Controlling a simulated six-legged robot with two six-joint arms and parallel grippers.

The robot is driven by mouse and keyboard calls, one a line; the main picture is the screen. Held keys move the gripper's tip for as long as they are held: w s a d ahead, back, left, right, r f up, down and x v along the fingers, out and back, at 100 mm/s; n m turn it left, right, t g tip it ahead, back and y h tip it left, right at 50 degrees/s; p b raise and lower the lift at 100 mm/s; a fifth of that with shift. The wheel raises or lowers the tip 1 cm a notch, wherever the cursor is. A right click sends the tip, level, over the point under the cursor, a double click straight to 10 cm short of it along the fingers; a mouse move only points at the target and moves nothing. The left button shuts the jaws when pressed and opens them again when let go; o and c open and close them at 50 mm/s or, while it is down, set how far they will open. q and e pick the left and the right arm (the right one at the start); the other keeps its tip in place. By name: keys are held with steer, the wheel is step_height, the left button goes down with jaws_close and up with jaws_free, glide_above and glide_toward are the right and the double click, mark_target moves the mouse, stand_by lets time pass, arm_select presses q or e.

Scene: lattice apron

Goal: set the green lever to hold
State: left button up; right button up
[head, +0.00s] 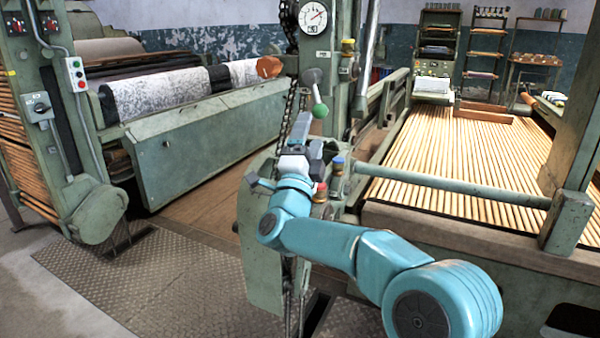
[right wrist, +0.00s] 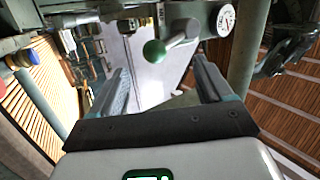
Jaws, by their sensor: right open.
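The green lever's ball knob (head: 320,111) hangs at the lower end of a short rod on the machine's green post. The rod runs up to a grey hub (head: 313,76), so the lever points down. The knob also shows in the right wrist view (right wrist: 154,52), ahead of the fingers and between their lines. My right gripper (head: 304,121) is just left of and below the knob in the head view. In the right wrist view its two fingers (right wrist: 162,82) stand wide apart with nothing between them. No hold marking is legible. My left gripper is out of view.
A round dial (head: 313,17) sits above the lever, with a chain (head: 289,112) to its left. Knobs with blue and red caps (head: 338,164) stand close to my right wrist. A green rail (head: 450,187) crosses in front of the slatted bed (head: 455,150).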

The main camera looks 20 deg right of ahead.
steer(key=v, duration=0.9)
steer(key=shift+s, duration=0.15)
